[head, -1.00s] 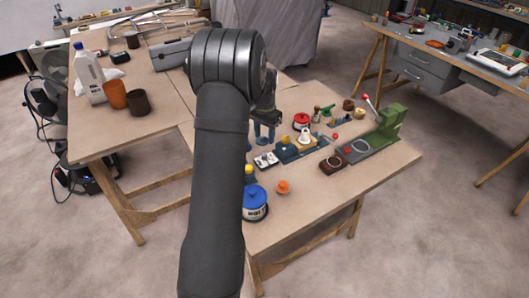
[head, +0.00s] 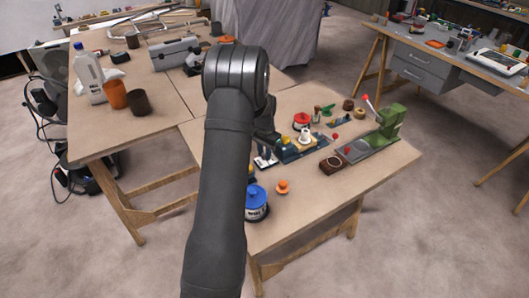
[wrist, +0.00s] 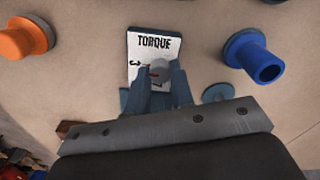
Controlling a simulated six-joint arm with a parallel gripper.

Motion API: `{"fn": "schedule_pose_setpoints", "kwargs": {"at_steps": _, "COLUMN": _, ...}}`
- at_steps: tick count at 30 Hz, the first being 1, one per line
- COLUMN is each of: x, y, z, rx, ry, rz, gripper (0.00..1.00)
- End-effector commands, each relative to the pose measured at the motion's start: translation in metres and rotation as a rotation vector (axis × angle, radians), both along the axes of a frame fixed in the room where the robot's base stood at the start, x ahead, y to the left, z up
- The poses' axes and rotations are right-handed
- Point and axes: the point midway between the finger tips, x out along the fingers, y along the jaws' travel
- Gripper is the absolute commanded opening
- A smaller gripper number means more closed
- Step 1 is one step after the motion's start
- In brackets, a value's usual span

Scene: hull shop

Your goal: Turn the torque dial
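The torque dial is a small grey knob (wrist: 160,73) with a red mark, on a white plate lettered TORQUE (wrist: 154,46) with a dark blue edge. In the head view the plate (head: 265,161) stands at the left of the row of fixtures, partly hidden by my arm. My gripper (wrist: 161,84) is right at the dial, its two blue-grey fingers on either side of the knob with a gap between them. I cannot tell whether they touch it. In the head view my gripper (head: 265,150) is low over the plate and mostly hidden.
A blue-lidded jar (head: 256,206) and an orange knob (head: 282,187) stand nearby toward the table's front. A dark fixture with a yellow button (head: 284,141), a red-topped jar (head: 301,121) and a green press (head: 388,123) are to the right.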

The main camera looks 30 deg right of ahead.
Motion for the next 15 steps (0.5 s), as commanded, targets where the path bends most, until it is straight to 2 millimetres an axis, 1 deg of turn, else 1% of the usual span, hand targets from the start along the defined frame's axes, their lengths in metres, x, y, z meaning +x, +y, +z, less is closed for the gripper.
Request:
{"fn": "schedule_pose_setpoints", "kwargs": {"at_steps": 1, "x": -0.0002, "y": -0.0001, "z": 0.0002, "rx": 0.0, "ry": 0.001, "rz": 0.0, "gripper": 0.1}}
{"fn": "schedule_pose_setpoints", "kwargs": {"at_steps": 3, "x": -0.0002, "y": -0.0001, "z": 0.0002, "rx": 0.0, "ry": 0.001, "rz": 0.0, "gripper": 0.0}}
{"fn": "schedule_pose_setpoints", "kwargs": {"at_steps": 10, "x": -0.0002, "y": -0.0002, "z": 0.0002, "rx": 0.0, "ry": 0.001, "rz": 0.015, "gripper": 0.0}}
{"fn": "schedule_pose_setpoints", "kwargs": {"at_steps": 15, "x": -0.0002, "y": -0.0002, "z": 0.0002, "rx": 0.0, "ry": 0.001, "rz": 0.078, "gripper": 0.0}}
